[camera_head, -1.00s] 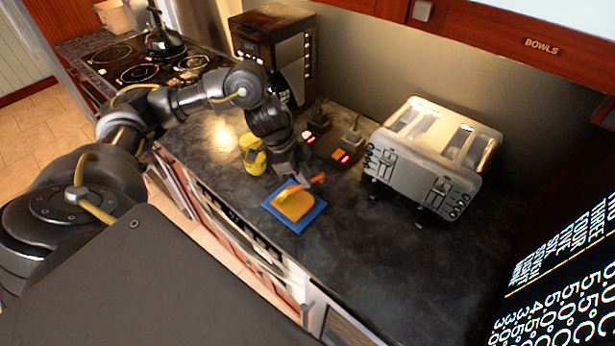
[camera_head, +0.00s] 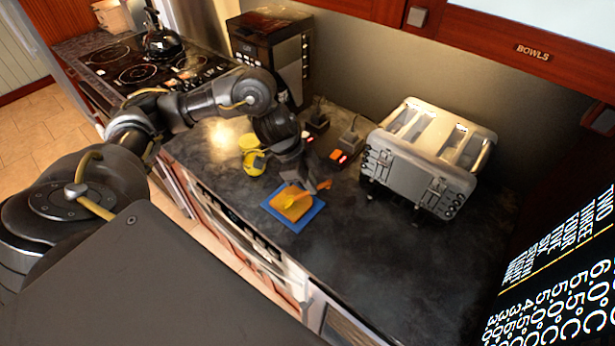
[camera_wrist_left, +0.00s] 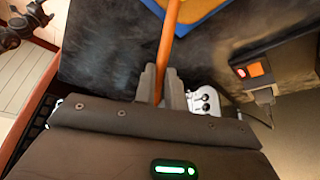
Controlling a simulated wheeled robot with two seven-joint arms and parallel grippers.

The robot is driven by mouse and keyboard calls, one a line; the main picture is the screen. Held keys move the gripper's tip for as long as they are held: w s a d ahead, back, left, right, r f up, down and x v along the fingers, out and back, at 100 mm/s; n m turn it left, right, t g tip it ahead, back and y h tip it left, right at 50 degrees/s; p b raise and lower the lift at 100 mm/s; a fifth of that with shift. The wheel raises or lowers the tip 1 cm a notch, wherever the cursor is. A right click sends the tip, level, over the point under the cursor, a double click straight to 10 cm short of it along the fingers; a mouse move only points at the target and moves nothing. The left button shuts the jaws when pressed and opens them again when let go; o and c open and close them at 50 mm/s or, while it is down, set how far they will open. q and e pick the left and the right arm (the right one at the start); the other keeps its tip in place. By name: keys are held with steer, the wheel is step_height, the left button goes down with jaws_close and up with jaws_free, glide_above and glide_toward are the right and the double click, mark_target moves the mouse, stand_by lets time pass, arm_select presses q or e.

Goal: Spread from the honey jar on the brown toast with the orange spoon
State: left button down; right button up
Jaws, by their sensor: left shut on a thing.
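The brown toast (camera_head: 299,211) lies on a blue square board (camera_head: 309,220) on the dark counter. A bright yellow patch shows on or just above the toast. My left gripper (camera_head: 308,183) is shut on the orange spoon (camera_wrist_left: 168,42), low beside the far edge of the board. The handle runs from the fingers (camera_wrist_left: 161,76) towards the toast in the wrist view; the spoon's far end is out of that view. The yellow honey jar (camera_head: 254,162) with a dark label stands left of the gripper. My right gripper is not in view.
A silver toaster (camera_head: 425,160) stands to the right, a black coffee machine (camera_head: 272,50) behind. Small dark devices with red lights (camera_head: 343,157) sit between gripper and toaster. The stove (camera_head: 140,65) is at the left. The front right counter is clear.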

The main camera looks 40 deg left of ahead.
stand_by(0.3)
arm_select(q)
steer(key=shift+d+p, duration=0.45)
steer(key=shift+d, duration=0.15)
steer(key=shift+s+d+p, duration=0.1)
steer(key=shift+d+p, duration=0.25)
steer(key=shift+d, duration=0.45)
steer(key=shift+a, duration=0.15)
steer(key=shift+a, duration=1.3)
steer(key=shift+a, duration=0.1)
steer(key=shift+w+a+b, duration=0.2)
steer(key=shift+a+b, duration=0.1)
steer(key=shift+a, duration=0.95)
steer(key=shift+w, duration=0.15)
